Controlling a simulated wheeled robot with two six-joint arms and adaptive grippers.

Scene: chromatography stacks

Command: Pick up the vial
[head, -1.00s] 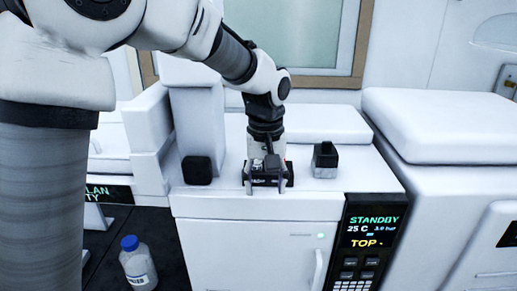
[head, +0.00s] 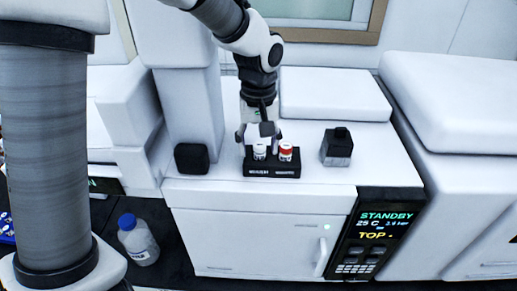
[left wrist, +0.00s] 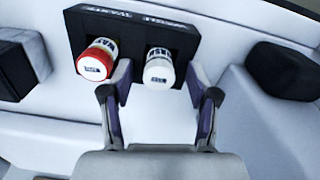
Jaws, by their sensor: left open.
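Two vials stand in a small black rack (head: 272,171) on top of the white instrument. One has a white cap (head: 259,152) and the other a red cap (head: 286,151). My left gripper (head: 259,137) is open, at the far side of the rack in the head view, close to the white-capped vial. In the left wrist view, the white-capped vial (left wrist: 159,66) shows ahead of the gap between the open fingers (left wrist: 162,100). The red-capped vial (left wrist: 96,60) is outside, beyond one finger. Nothing is between the fingertips. My right gripper is not in view.
A dark block with a grey lower part (head: 337,147) stands right of the rack. A black block (head: 192,158) sits to its left. A blue-capped bottle (head: 138,240) stands low at the left. The instrument's display (head: 383,225) reads STANDBY. The instrument top in front of the rack is clear.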

